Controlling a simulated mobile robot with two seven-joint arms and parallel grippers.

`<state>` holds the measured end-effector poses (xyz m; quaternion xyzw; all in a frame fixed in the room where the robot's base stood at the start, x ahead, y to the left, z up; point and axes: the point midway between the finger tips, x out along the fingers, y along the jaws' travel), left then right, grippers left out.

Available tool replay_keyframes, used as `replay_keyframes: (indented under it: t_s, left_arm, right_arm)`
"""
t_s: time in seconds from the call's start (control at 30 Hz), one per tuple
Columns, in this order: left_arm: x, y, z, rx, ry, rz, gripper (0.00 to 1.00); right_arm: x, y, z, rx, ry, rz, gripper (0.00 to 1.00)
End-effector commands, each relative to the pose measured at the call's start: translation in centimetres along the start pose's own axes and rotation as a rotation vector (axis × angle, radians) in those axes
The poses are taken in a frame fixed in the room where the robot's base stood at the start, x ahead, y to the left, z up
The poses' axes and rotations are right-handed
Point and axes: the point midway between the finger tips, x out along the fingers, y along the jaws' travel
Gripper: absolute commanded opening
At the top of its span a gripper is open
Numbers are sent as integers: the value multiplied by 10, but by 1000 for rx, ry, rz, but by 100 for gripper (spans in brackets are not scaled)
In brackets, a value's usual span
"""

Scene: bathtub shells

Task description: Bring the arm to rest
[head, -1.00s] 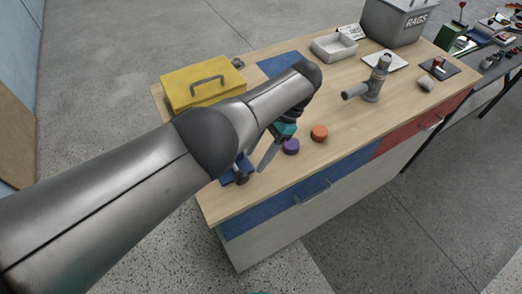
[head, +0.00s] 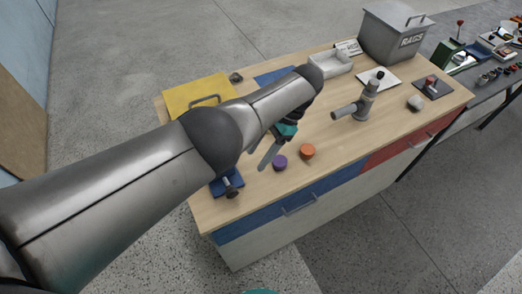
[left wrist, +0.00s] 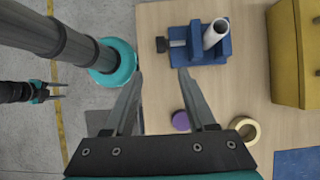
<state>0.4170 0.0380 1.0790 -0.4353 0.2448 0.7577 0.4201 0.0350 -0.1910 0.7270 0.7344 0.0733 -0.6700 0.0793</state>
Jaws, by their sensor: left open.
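My left arm comes in from the left in the head view and reaches over the workbench (head: 300,185). My left gripper (head: 268,157) points down beside the purple cap (head: 280,162). In the left wrist view my left gripper (left wrist: 160,73) has its fingers wide apart with nothing held between them. The purple cap (left wrist: 181,121) shows there, close to the right finger. My right gripper (left wrist: 54,91) shows small at the left of that view, away from the bench, with its two fingers apart and empty.
A blue vise (left wrist: 205,50) holds a pale tube near the bench edge. A yellow toolbox (head: 195,93), partly hidden by my arm, an orange cap (head: 307,151), a grey pipe fitting (head: 366,102) and a rags bin (head: 385,40) stand on the bench.

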Motion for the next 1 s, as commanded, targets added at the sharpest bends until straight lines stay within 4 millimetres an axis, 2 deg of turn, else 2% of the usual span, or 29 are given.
replay_keyframes:
  t_s: [0.63, 0.77, 1.0]
  left_arm:
    - [4, 5, -3, 6, 13, 7, 56]
    - [18, 24, -17, 22, 74, 35, 56]
    - [48, 78, -43, -5, 274, 126, 56]
  right_arm:
    - [0, 0, 0, 0, 0, -1, 50]
    - [0, -1, 0, 1, 0, -1, 50]
    - [0, -3, -1, 2, 1, -4, 50]
